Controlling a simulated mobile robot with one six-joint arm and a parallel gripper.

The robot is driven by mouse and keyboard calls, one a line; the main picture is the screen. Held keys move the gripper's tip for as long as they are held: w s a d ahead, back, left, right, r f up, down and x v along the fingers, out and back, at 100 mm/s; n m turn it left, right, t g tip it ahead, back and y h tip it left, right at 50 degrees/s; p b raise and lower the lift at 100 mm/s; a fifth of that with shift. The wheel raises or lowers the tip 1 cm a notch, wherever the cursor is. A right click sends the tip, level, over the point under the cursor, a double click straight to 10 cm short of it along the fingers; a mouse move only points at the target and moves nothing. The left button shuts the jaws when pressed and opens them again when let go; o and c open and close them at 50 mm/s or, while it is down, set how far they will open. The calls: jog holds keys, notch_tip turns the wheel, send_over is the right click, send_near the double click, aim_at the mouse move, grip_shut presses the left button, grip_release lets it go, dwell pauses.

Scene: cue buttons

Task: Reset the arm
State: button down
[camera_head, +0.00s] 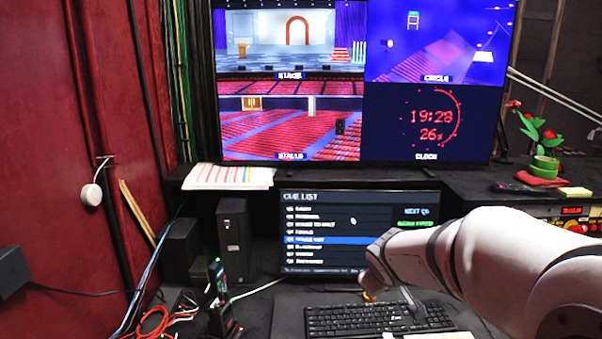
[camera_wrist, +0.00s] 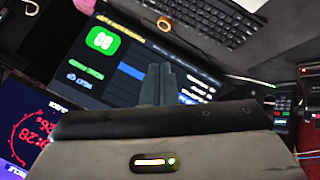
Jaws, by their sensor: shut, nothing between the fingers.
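My white arm reaches in from the right in the head view, and my gripper (camera_head: 368,294) is low in front of the cue list monitor, by the keyboard's back edge. In the wrist view my gripper (camera_wrist: 158,70) is shut, its two dark fingers together with nothing between them. The fingers overlap the cue list monitor (camera_head: 330,215) in that view, where the monitor (camera_wrist: 85,75) appears turned, with a green icon and a blue row. I cannot tell whether the fingertips touch anything.
A keyboard (camera_head: 365,319) lies on the dark desk below the monitor. A large four-part screen (camera_head: 365,85) stands behind. A potted plant (camera_head: 545,162) sits at right.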

jog(key=s+a+f+m+g+y+b, duration=0.1)
jog(key=s+m+g, duration=0.1)
jog(key=s, duration=0.9)
jog(key=s+a+f+m+g+y+b, duration=0.1)
jog(key=s+a+m+g, duration=0.1)
jog(key=s, duration=0.9)
jog(key=shift+s+f+m, duration=0.15)
jog(key=shift+s+m, duration=0.25)
jog(key=shift+m, duration=0.4)
